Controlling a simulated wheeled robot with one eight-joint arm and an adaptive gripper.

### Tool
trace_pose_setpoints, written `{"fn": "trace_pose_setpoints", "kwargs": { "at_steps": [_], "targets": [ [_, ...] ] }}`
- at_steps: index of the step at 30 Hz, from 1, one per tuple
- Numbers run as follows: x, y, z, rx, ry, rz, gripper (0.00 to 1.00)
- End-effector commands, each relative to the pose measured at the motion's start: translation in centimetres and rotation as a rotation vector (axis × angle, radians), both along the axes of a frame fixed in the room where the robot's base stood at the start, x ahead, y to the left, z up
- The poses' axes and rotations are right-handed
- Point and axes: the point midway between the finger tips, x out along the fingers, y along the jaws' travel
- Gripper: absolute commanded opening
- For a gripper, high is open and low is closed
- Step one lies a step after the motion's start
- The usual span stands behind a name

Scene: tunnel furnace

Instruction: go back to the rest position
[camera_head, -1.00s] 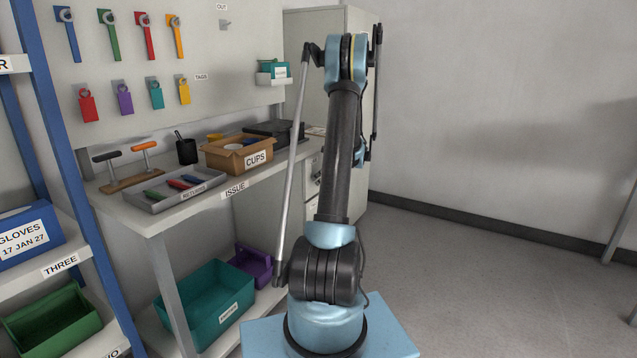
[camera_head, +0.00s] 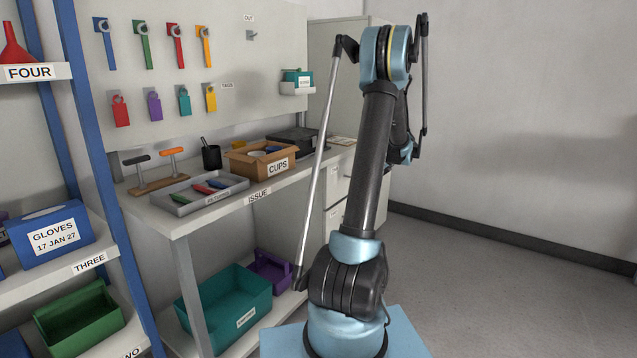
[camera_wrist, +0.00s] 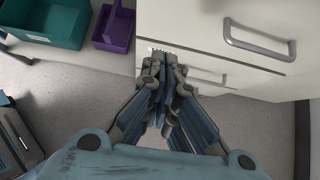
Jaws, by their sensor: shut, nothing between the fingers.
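My gripper (camera_wrist: 162,62) shows in the wrist view, where its fingers meet and hold nothing. It hangs in front of a light cabinet with drawers (camera_wrist: 200,20). A drawer handle (camera_wrist: 258,40) is to the right of the fingers, and another handle lies partly behind them. In the head view my arm stands upright and folded, and the gripper itself is hidden behind it. I cannot tell how far the fingertips are from the cabinet front.
The issue bench (camera_head: 185,222) is left of my arm, with a box of cups (camera_head: 250,165) and a grey tray (camera_head: 165,197). Below are a teal crate (camera_head: 225,305) and a purple bin (camera_head: 270,272). A blue-post shelf (camera_head: 105,205) stands left. Floor at the right (camera_head: 500,290) is clear.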

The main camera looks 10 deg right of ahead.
Motion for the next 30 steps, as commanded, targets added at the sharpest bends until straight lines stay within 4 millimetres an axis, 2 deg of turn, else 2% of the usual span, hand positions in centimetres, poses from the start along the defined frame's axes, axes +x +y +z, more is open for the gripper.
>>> {"fn": "trace_pose_setpoints", "kwargs": {
  "at_steps": [5,11,21,30],
  "targets": [
    [-0.7,1.5,0.8,-0.034,-0.009,0.043,0.0],
    [-3.4,6.2,3.1,-0.155,-0.041,0.197,0.0],
    [-9.9,14.0,6.1,-0.377,-0.109,0.509,0.0],
    [-16.7,19.6,7.2,-0.559,-0.171,0.8,0.0]
  ]
}}
